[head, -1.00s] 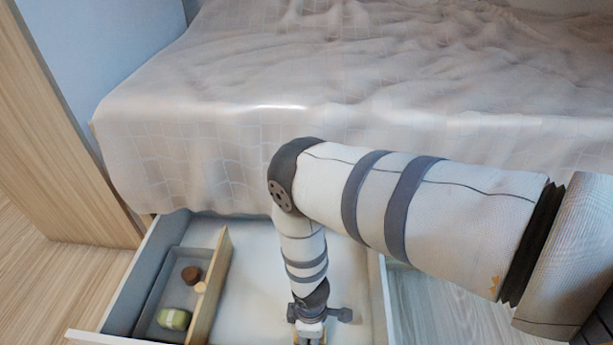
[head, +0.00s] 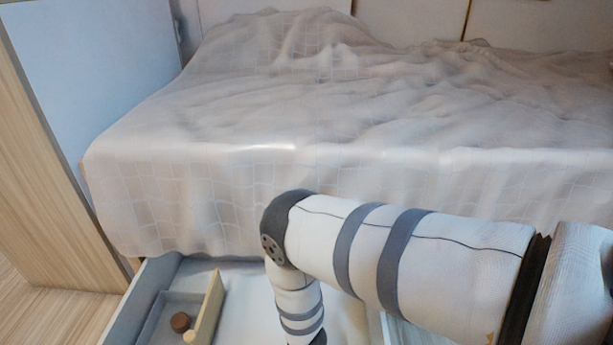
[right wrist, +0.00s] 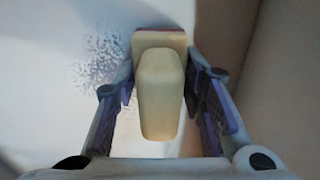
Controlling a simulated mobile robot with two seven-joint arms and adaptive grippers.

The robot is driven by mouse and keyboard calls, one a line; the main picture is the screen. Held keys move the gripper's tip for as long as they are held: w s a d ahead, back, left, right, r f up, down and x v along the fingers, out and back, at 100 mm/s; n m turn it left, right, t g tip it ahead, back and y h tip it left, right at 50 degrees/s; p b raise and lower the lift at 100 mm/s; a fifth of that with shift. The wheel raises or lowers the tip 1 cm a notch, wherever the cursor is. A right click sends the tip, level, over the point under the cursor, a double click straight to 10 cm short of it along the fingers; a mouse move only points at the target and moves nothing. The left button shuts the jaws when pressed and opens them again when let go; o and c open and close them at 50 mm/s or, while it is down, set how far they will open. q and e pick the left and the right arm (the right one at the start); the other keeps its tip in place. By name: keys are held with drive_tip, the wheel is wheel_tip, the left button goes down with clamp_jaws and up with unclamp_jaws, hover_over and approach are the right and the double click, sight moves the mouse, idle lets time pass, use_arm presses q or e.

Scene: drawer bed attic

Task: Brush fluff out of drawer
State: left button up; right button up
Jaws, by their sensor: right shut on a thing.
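The open drawer (head: 247,300) sticks out from under the bed, and its white floor also shows in the right wrist view (right wrist: 60,50). In that view my right gripper (right wrist: 163,95) is shut on the pale wooden handle of a brush (right wrist: 160,90), with a dark red strip at its far end. Grey fluff (right wrist: 98,68) lies scattered on the drawer floor just left of the brush. Whether the brush touches the floor is hard to tell. In the head view my right arm reaches down into the drawer and its gripper is below the frame. My left gripper is not in view.
A wooden divider (head: 212,302) closes off a grey compartment at the drawer's left, holding a brown round object (head: 180,322). The bed with a pale checked cover (head: 300,160) stands behind. A wooden panel (head: 45,190) rises at the left.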

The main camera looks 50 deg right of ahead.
drive_tip(key=shift+f+b, duration=0.4)
drive_tip(key=shift+f, duration=0.25)
